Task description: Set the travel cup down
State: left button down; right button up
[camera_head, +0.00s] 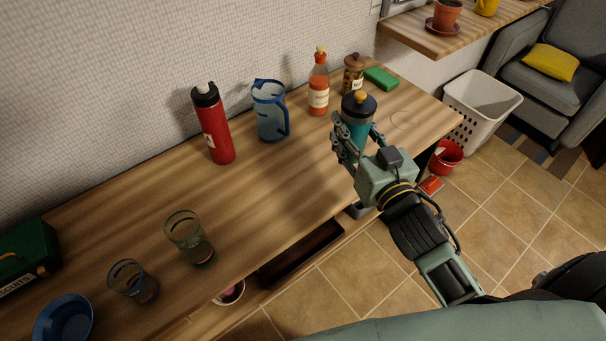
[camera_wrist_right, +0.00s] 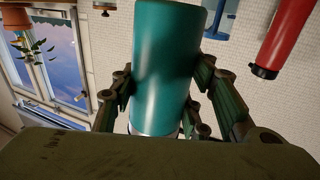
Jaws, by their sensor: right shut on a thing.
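The travel cup (camera_head: 356,115) is teal with a dark lid and an orange knob, upright over the right part of the wooden counter (camera_head: 290,170). My right gripper (camera_head: 353,142) is shut around its body, and the fingers hide part of it. In the right wrist view the teal cup (camera_wrist_right: 166,65) fills the middle, with fingers of my right gripper (camera_wrist_right: 165,95) on both sides. I cannot tell whether the cup's base touches the counter. My left gripper is not in view.
A red bottle (camera_head: 213,125), blue pitcher (camera_head: 270,110), orange sauce bottle (camera_head: 318,85), jar (camera_head: 353,74) and green block (camera_head: 381,78) stand along the wall. Two glasses (camera_head: 188,238) (camera_head: 134,282) stand at left. Bare counter lies right of the cup, with a faint ring (camera_head: 405,121).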

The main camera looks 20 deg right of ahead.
jog(key=shift+w+a+f+b, duration=0.3)
jog(key=shift+w+a+f, duration=0.05)
jog(key=shift+a+f, duration=1.3)
jog(key=shift+w+a+f+b, duration=0.3)
jog(key=shift+a+f, duration=1.2)
jog(key=shift+a, duration=0.3)
jog(key=shift+w+a+f+b, duration=0.3)
jog(key=shift+w+a+f, duration=0.05)
jog(key=shift+a+f, duration=1.3)
jog(key=shift+r, duration=0.1)
jog(key=o, duration=1.1)
jog(key=shift+f, duration=0.35)
jog(key=o, duration=0.4)
jog(key=shift+o, duration=0.2)
